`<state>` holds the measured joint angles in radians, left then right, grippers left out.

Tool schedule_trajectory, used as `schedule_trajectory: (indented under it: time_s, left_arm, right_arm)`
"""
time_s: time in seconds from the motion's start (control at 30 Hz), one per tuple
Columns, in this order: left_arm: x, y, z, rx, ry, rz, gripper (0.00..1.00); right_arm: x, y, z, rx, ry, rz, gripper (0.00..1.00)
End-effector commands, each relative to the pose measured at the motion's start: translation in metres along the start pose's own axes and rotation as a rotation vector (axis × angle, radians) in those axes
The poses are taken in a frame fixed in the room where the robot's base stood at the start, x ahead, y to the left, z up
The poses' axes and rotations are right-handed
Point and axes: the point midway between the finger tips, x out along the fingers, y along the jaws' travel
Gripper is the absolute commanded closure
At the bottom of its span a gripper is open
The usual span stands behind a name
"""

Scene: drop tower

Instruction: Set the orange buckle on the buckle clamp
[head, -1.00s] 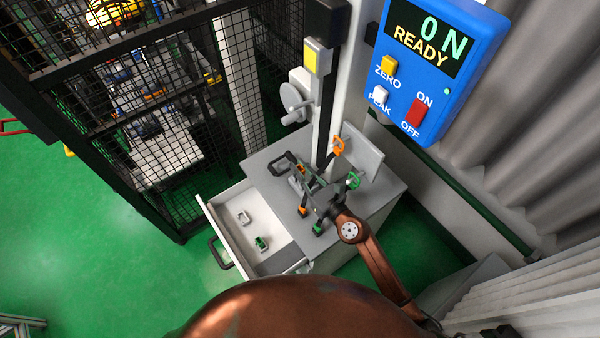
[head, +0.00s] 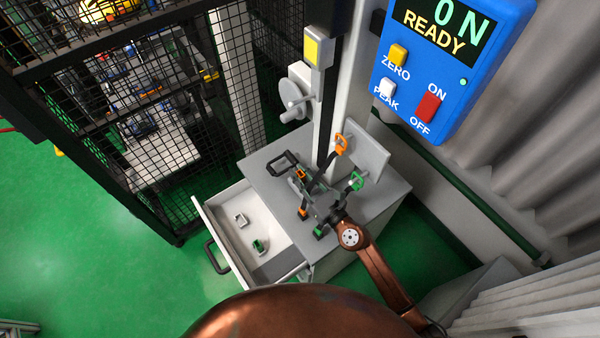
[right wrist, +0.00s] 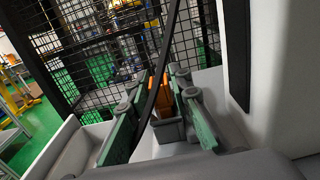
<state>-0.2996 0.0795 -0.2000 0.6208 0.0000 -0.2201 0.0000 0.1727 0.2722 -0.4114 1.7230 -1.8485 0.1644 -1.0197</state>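The orange buckle (head: 300,174) is at the small grey clamp on the cabinet top. In the right wrist view the orange buckle (right wrist: 163,88) stands upright at the grey clamp block (right wrist: 168,131). My right gripper (head: 316,192) is over the cabinet top, close to the buckle. In the right wrist view its green-padded fingers are apart, one on each side of the buckle and block, with gaps showing. A dark strap crosses in front and hides part of the buckle, so its exact seating cannot be told. My left gripper is not in view.
An open drawer (head: 231,236) holds a pale buckle (head: 241,219) and a green one (head: 259,246). A mast and blue READY display (head: 440,62) stand behind.

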Motion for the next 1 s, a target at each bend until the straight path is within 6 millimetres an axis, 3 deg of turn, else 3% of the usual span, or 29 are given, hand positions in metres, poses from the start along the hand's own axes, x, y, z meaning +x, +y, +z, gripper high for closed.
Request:
schedule_trajectory:
  time_s: [0.13, 0.57, 1.0]
  left_arm:
    - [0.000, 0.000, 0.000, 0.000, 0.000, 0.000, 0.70]
    - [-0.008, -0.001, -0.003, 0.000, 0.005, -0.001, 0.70]
    - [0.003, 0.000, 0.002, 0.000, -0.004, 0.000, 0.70]
  right_arm:
    - [0.000, 0.000, 0.001, 0.000, -0.001, 0.000, 0.70]
    - [-0.002, 0.000, 0.011, -0.001, -0.002, -0.001, 0.70]
    - [-0.093, 0.001, 0.005, 0.000, 0.001, 0.001, 0.70]
